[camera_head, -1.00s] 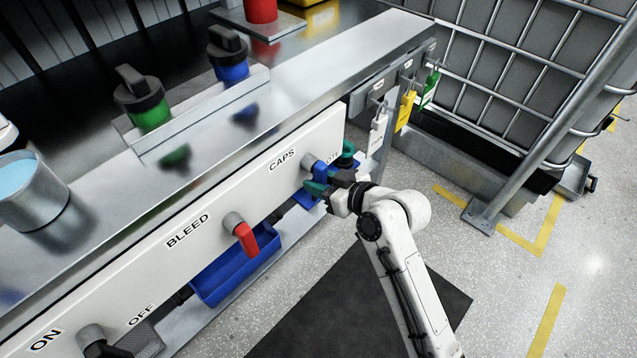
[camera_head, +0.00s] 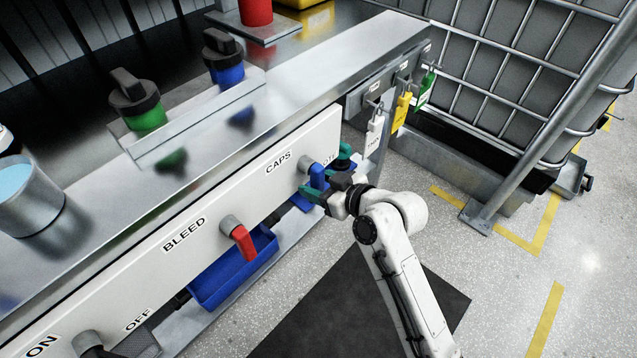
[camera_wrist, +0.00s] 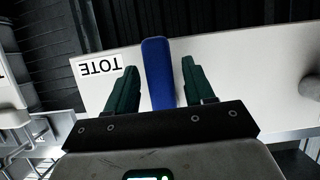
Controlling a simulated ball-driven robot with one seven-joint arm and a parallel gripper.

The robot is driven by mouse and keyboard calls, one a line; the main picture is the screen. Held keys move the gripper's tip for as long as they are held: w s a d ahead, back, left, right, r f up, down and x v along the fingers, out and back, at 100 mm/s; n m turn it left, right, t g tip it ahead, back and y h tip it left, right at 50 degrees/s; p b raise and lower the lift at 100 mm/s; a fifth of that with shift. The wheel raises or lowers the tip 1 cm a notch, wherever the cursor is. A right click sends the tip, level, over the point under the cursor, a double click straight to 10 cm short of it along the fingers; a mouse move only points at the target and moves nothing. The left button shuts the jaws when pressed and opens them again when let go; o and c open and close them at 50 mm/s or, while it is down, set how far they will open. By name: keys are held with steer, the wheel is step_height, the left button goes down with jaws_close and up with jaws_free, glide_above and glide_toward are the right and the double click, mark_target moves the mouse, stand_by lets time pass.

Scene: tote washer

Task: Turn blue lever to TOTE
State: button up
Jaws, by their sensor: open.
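The blue lever (camera_head: 318,176) is on the white panel (camera_head: 209,232), between the CAPS label (camera_head: 279,162) and a partly hidden label at the panel's right end. In the wrist view the blue lever (camera_wrist: 158,75) stands between the two green fingers of my gripper (camera_wrist: 160,92), with gaps on both sides. The TOTE label (camera_wrist: 100,66) shows upside down, left of the lever. My gripper (camera_head: 329,176) is open at the lever in the head view, with one finger on each side. I cannot tell whether either finger touches it.
A red lever (camera_head: 243,243) is beside the BLEED label, above a blue bin (camera_head: 232,268). White, yellow and green tags (camera_head: 402,110) hang right of the panel. A wire cage (camera_head: 530,70) stands at the right.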

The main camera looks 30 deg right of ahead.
steer(key=shift+s, duration=0.1)
steer(key=p+v, duration=0.1)
steer(key=v, duration=0.9)
steer(key=shift+s, duration=0.3)
steer(key=shift+r, duration=0.15)
steer(key=s+d+f+m+g+h+p, duration=0.1)
steer(key=s+m+g+h+p, duration=0.3)
steer(key=s+g+p, duration=0.7)
steer(key=s+p, duration=0.1)
steer(key=s, duration=0.9)
steer(key=shift+s+f+g, duration=0.15)
steer(key=shift+s+g, duration=0.25)
steer(key=shift+d, duration=0.1)
